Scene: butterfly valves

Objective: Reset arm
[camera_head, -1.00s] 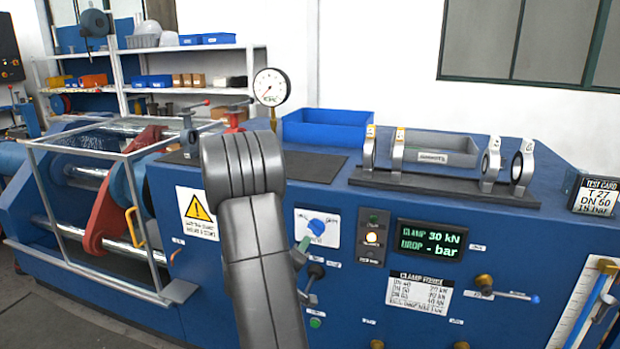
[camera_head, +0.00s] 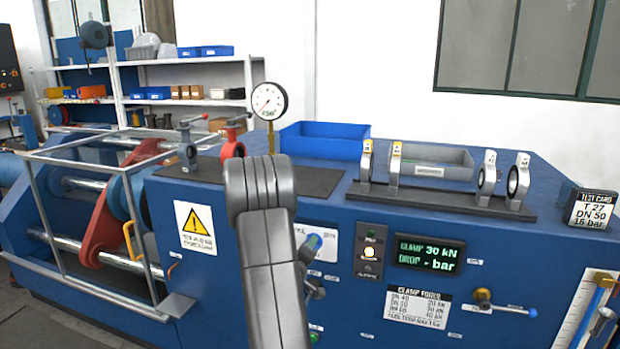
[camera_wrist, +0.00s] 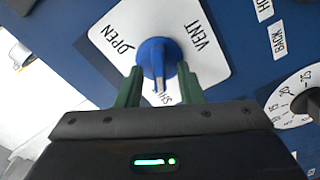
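The wrist view shows a blue knob (camera_wrist: 157,58) on a white plate marked OPEN and VENT, with a third label partly hidden below. The knob's white-marked pointer points down toward that label. My gripper (camera_wrist: 158,86) has its two green fingers apart, one on each side of the knob's lower part, with small gaps showing. In the head view my gripper (camera_head: 312,243) is at the selector plate on the blue bench front, mostly hidden behind my arm.
The blue bench (camera_head: 250,290) carries a rail (camera_head: 440,198) with several ring-shaped valves, a grey tray (camera_head: 430,165), a blue bin (camera_head: 325,140) and a gauge (camera_head: 268,101). A display (camera_head: 428,254) reads CLAMP 30 kN. A caged clamp frame (camera_head: 100,215) stands at left.

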